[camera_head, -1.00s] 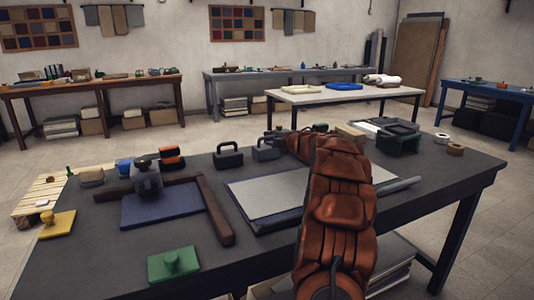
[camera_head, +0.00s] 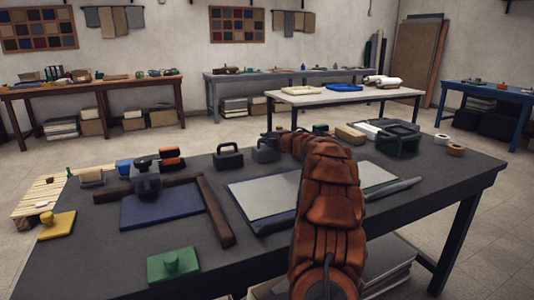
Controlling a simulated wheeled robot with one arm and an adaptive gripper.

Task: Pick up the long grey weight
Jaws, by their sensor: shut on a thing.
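My orange-sleeved arm rises from the bottom of the head view and bends left over the table. My gripper (camera_head: 269,138) is small and dark at its far end, partly hidden. It is shut at the handle of a dark grey weight, which I take for the long grey weight (camera_head: 265,152). The weight is at the back of the table; I cannot tell whether it touches the top, and its full length is hard to see. A similar dark weight with a loop handle (camera_head: 228,157) stands just to its left, apart.
A grey sheet on a dark blue board (camera_head: 262,201) lies before the weights. A green tray (camera_head: 398,147) and grey bar (camera_head: 393,189) are right.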

